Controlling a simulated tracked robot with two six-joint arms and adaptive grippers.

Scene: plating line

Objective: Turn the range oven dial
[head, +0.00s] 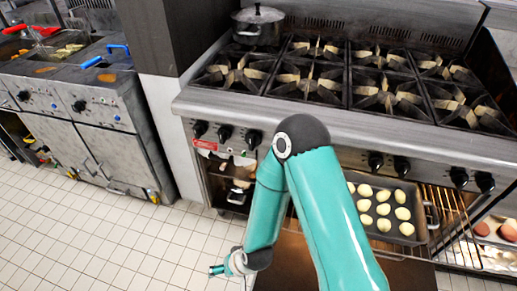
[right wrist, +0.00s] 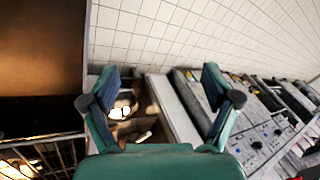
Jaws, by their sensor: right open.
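The steel range (head: 330,110) has a row of black dials along its front. A left group includes one dial (head: 224,133) beside another (head: 253,138), and a middle pair includes a dial (head: 375,160). Further dials are at the right (head: 458,177); I cannot tell which is the oven dial. My right arm bends in front of the range and may hide part of the row. My right gripper (head: 214,270) is low over the floor, well below the dials and touching none. In the right wrist view its fingers (right wrist: 160,82) are spread and empty. My left gripper is not in view.
The oven door (head: 405,275) is open; a dark tray (head: 431,215) of pale round pieces sits on an extended rack (head: 455,225). A lidded pot (head: 258,25) stands on the range's back left. Fryers (head: 90,120) stand at left. The tiled floor (head: 130,235) between is clear.

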